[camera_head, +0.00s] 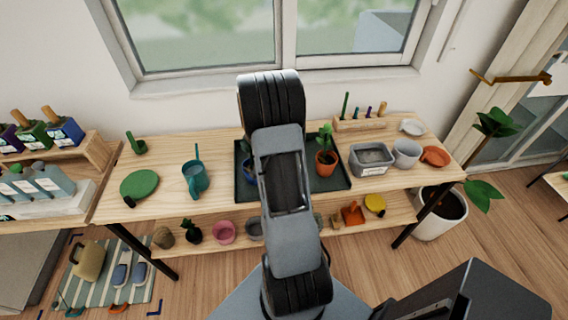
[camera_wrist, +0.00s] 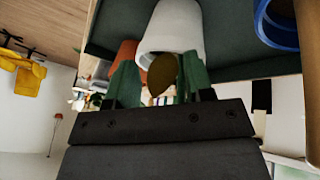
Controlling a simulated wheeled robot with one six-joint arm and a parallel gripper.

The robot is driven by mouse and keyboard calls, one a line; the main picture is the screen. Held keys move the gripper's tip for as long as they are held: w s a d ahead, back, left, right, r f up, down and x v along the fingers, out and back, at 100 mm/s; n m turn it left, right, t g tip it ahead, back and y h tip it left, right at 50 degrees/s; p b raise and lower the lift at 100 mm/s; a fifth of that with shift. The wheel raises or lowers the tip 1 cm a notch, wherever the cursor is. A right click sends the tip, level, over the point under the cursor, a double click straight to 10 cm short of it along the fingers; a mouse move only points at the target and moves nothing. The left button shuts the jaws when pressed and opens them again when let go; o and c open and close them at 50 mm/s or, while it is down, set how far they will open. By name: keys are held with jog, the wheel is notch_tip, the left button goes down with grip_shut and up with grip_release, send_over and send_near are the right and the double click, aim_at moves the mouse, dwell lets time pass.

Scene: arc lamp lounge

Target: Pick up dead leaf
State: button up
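The dead leaf (camera_wrist: 162,75) is brown-olive and shows in the wrist view, in front of a white pot (camera_wrist: 172,30). It lies between the green fingers of my gripper (camera_wrist: 159,82). The fingers stand apart, with a gap on the left side of the leaf; the leaf's right edge is close to the right finger, and I cannot tell if they touch. In the head view my arm covers the middle of the dark tray (camera_head: 333,184), and the leaf, the white pot and my gripper are hidden there.
In the wrist view a terracotta pot (camera_wrist: 124,52) is left of the white pot and a blue pot (camera_wrist: 275,25) is at the right.

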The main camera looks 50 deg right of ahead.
grip_shut()
dwell(0.3)
jog(key=shift+r, duration=0.45)
notch_tip(320, 180, up, 2)
jog(key=shift+r, duration=0.15)
jog(key=s+a+r, duration=0.4)
jog(key=s+r, duration=0.1)
jog(key=r, duration=0.2)
jog(key=s+a+r, duration=0.5)
jog(key=r, duration=0.2)
jog(key=shift+s+r, duration=0.4)
